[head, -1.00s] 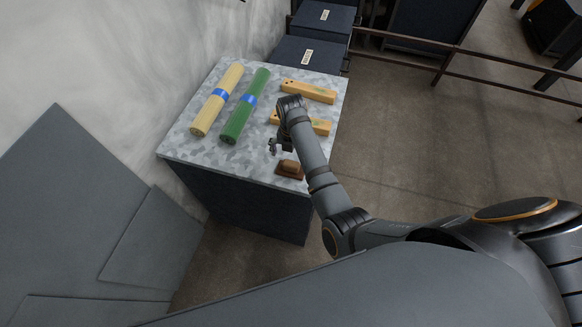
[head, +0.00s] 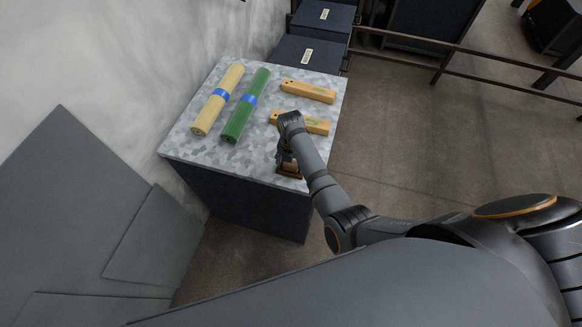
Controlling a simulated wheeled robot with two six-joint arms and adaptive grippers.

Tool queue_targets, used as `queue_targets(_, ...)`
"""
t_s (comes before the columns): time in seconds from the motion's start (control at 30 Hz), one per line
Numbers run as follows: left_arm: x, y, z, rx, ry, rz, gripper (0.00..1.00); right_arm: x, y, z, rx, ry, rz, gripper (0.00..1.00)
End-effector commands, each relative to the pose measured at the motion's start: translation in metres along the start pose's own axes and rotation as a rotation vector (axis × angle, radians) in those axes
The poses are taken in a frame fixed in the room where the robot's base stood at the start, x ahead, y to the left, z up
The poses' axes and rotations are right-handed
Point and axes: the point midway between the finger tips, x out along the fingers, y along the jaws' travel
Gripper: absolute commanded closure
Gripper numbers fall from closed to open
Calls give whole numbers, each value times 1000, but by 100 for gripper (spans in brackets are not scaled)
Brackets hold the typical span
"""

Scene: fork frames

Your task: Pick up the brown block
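The brown block (head: 289,174) is at the front right corner of the grey mottled table top (head: 190,148). It has a darker flat base and a lighter upper part, and is now partly hidden by my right gripper. My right gripper (head: 286,158) points down directly over the block, with its fingers at the upper part. The fingers are small and partly covered by the arm, so I cannot tell whether they are closed on the block or only around it. My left gripper is not in view.
A yellow roll (head: 210,115) and a green roll (head: 237,120), each with a blue band, lie on the left of the table. Two yellow wooden bars (head: 308,91) (head: 318,126) lie at the right, the nearer beside my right arm. Dark boxes (head: 310,54) stand behind the table.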

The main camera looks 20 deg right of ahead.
Motion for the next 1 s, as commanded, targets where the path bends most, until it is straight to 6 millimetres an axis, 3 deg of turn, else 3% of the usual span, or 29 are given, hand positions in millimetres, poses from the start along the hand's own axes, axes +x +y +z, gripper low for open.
queue_targets(0.03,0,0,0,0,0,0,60,2,0,-1,0,3,-1,56)
queue_targets(0.2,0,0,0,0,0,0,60,3,-1,-2,0,5,-2,77)
queue_targets(0.57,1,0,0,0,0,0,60,-2,-1,-3,-1,6,-2,78)
queue_targets(0.73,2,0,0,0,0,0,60,-31,-2,-3,1,4,1,78)
queue_targets(1.0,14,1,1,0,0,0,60,-90,-53,-34,2,1,-1,78)
